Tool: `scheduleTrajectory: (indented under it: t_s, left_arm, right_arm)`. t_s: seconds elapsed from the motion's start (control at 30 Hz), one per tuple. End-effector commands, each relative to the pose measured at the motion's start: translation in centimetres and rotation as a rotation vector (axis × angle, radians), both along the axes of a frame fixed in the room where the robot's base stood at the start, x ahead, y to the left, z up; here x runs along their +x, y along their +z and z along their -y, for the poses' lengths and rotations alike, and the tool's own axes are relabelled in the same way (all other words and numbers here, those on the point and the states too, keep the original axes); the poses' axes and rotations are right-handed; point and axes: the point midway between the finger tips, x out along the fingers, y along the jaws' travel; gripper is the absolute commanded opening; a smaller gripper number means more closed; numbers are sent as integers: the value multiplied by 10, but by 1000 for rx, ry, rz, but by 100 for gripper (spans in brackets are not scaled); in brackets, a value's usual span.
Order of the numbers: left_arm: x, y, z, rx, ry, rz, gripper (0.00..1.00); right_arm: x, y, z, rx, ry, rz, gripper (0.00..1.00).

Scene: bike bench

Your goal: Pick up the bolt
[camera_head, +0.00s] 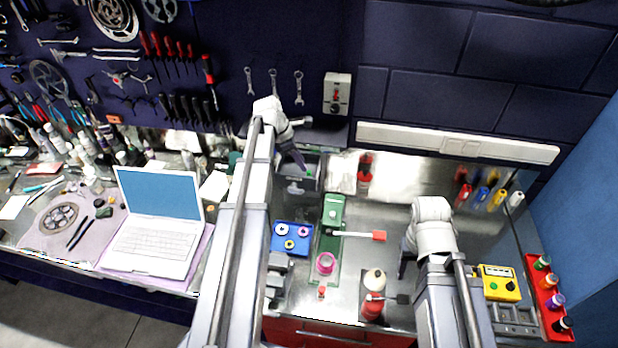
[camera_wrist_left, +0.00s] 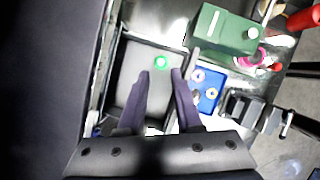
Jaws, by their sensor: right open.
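I cannot make out a bolt for certain in either view. My left gripper (camera_head: 296,163) reaches over a grey bin (camera_head: 306,186) at the back of the bench. In the left wrist view its two dark fingers (camera_wrist_left: 161,72) are apart with nothing held between them. A small round green thing (camera_wrist_left: 160,63) lies in the bin, just beyond the fingertips; whether it belongs to a bolt is unclear. My right gripper (camera_head: 404,268) is above the right part of the bench, mostly hidden by its own wrist, and holds nothing visible.
A blue tray (camera_head: 280,244) with small rings and a green box (camera_head: 333,210) stand near the bin. A red-tipped brush (camera_head: 360,235), pink ring (camera_head: 325,263) and bottle (camera_head: 374,281) are in front. A laptop (camera_head: 153,236) is left. The metal bench between is partly clear.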

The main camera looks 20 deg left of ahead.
Motion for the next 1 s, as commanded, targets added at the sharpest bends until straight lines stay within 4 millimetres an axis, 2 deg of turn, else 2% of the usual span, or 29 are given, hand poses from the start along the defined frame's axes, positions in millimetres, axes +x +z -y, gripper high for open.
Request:
scheduleTrajectory:
  t_s: [0.4, 0.7, 1.0]
  left_arm:
    - [9, -46, 16, 0, 0, 0, 34]
    - [11, -45, 18, 0, 0, 0, 34]
    - [10, -45, 18, 0, 0, 0, 0]
  right_arm:
    - [0, -46, 0, 1, -4, 2, 52]
    - [0, -46, 0, 1, -5, 2, 52]
    - [0, -45, 0, 1, -5, 2, 52]
